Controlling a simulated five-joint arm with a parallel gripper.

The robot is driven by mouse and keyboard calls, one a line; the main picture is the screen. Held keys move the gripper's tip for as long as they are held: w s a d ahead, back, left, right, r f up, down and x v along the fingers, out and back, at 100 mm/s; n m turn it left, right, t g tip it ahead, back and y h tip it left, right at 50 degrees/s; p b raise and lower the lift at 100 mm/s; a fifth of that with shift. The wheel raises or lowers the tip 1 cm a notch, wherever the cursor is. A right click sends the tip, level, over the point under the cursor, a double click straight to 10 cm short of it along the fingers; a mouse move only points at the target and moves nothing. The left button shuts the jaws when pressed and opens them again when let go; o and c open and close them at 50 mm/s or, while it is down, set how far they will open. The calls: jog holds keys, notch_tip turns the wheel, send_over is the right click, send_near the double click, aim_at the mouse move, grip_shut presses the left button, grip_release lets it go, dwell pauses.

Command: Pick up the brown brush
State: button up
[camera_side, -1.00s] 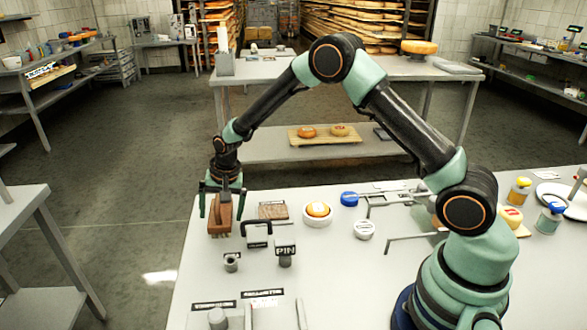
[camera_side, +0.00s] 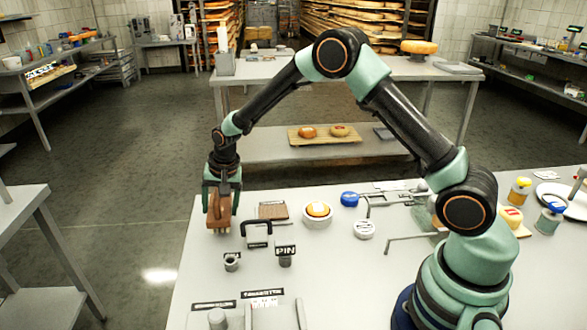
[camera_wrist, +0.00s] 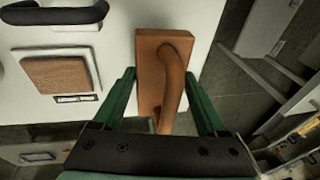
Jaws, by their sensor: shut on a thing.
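The brown brush (camera_side: 219,213) has a wooden block, a curved handle on top and pale bristles below. It is at the left edge of the white table (camera_side: 205,262). My gripper (camera_side: 221,190) is above it with green fingers on either side, shut on it. In the wrist view the brush (camera_wrist: 149,72) lies between the two fingers of my gripper (camera_wrist: 164,95), its handle curving toward the camera. I cannot tell whether the bristles touch the table.
A brown square pad (camera_side: 273,210), a black-handled holder (camera_side: 257,234), small cups and a PIN label (camera_side: 286,250) stand to the right. The floor is open left of the table edge.

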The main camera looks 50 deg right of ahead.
notch_tip(320, 180, up, 18)
jog(key=shift+r, duration=0.2)
jog(key=o, duration=1)
jog(key=shift+c, duration=0.2)
jog(key=c, duration=0.6)
